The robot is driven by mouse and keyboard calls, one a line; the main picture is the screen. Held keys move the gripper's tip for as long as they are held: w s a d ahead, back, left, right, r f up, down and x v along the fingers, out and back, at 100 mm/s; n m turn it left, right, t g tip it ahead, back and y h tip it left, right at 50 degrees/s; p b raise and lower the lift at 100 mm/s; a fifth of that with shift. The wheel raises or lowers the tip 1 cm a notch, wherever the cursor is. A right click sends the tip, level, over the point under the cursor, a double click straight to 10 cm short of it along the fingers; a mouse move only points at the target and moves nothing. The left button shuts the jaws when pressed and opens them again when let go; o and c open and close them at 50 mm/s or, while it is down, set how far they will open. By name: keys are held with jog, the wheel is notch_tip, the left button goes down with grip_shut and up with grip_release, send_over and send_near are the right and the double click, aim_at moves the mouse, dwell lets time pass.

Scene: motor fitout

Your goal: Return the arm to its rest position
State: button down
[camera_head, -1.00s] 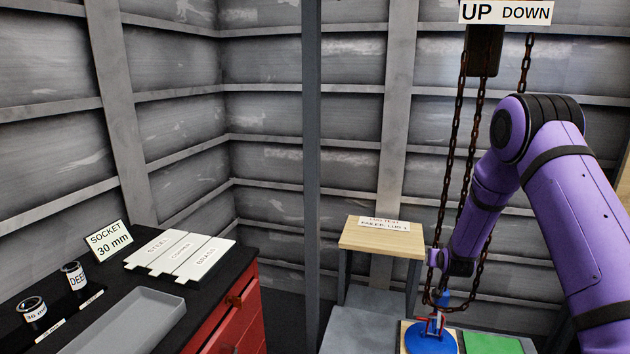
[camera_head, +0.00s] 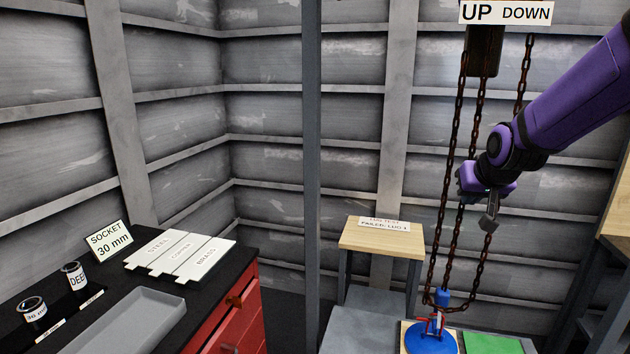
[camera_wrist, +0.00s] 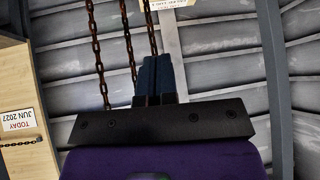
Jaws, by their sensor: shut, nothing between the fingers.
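My gripper (camera_head: 489,222) hangs at the end of my purple arm at the right of the head view, in front of the hoist chains. Its fingers are shut with nothing between them. It is well above the blue round piece (camera_head: 430,338) on the stand below. In the wrist view my shut fingers (camera_wrist: 155,78) show dark blue, with chains and the corrugated wall beyond them. I cannot tell whether the gripper touches a chain.
Rusty chains (camera_head: 453,180) hang from the hoist under an UP DOWN sign (camera_head: 506,12). A small wooden table (camera_head: 381,240) stands left of them. A red cabinet with a black top (camera_head: 226,277) is at the left. A wooden board (camera_wrist: 22,110) shows in the wrist view.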

jog(key=s+a+r+g, duration=0.1)
jog(key=s+r, duration=0.2)
jog(key=s, duration=1.2)
jog(key=s+a+r+n+g, duration=0.1)
jog(key=s+r+g, duration=0.1)
jog(key=s, duration=1.4)
jog(key=shift+a+r, duration=0.25)
jog(key=shift+r, duration=0.35)
